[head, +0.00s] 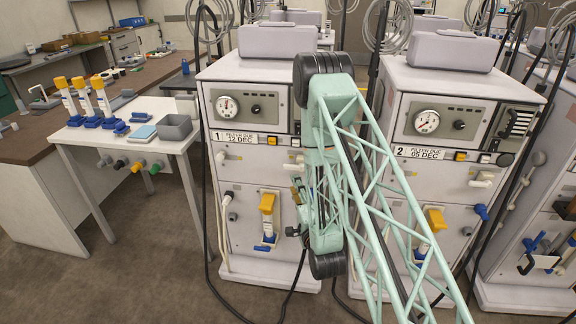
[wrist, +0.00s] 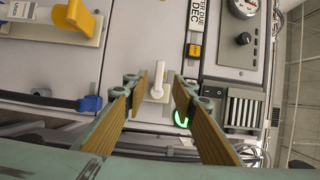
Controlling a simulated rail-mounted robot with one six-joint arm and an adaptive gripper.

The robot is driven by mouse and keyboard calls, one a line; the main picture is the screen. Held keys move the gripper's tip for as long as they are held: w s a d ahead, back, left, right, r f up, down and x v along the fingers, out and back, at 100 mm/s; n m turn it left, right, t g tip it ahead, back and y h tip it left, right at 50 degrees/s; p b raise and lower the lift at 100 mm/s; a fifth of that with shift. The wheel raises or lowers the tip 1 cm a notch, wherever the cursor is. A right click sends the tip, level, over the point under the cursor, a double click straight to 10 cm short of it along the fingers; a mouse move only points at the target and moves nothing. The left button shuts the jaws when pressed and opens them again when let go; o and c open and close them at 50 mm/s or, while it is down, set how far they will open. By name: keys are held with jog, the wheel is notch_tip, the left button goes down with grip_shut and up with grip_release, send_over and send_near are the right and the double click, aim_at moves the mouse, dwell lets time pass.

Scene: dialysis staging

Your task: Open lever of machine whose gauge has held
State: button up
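Machine 1 (head: 222,160) stands in the middle of the head view, with a round gauge (head: 228,107) and a "12 DEC" label. Machine 2 (head: 410,160) stands to its right, with gauge (head: 427,121) and a "05 DEC" label. I cannot read the needles for sure. My gripper, partly hidden by my arm in the head view, is in front of machine 1's right side. In the wrist view my gripper (wrist: 158,84) is open, its fingers either side of a white lever (wrist: 157,78), with gaps visible. Machine 2's white lever (head: 481,180) lies roughly sideways.
A white side table (head: 165,125) at left holds yellow-topped filters (head: 66,92) and a grey bin (head: 175,127). In the wrist view a blue connector (wrist: 90,103), a yellow button (wrist: 195,50) and a green-lit part (wrist: 181,119) lie near the lever. Black hoses hang between the machines.

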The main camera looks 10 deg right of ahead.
aim_at(288, 168)
jog(key=shift+w+p, duration=2.05)
jog(key=shift+p, duration=3.5)
jog(key=shift+w+a, duration=0.15)
jog(key=shift+w, duration=4)
jog(key=shift+c, duration=0.4)
grip_shut()
